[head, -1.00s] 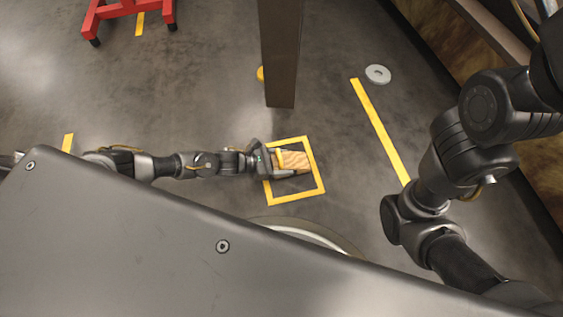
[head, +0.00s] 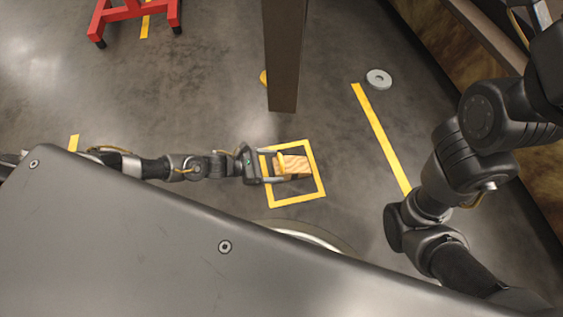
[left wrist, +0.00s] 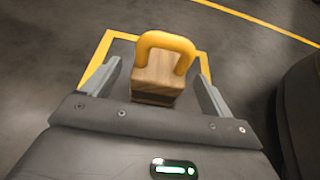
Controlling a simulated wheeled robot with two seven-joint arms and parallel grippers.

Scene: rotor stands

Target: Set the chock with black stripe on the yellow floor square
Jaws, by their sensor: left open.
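The wooden chock (head: 294,167) with a yellow handle sits inside the outline of the yellow floor square (head: 316,171). In the left wrist view the chock (left wrist: 158,78) shows its yellow loop handle on top and a dark band low on the near face. My left gripper (head: 275,167) is open at the chock's left end. In the left wrist view the fingers of the left gripper (left wrist: 158,88) stand apart with gaps on both sides of the chock. The yellow square (left wrist: 103,46) runs around it on the floor. My right gripper is not in view.
A brown post (head: 284,60) stands behind the square. A grey disc (head: 378,79) and a yellow floor stripe (head: 381,138) lie to the right. A red stand (head: 130,15) is at the far left. Open floor lies left of the post.

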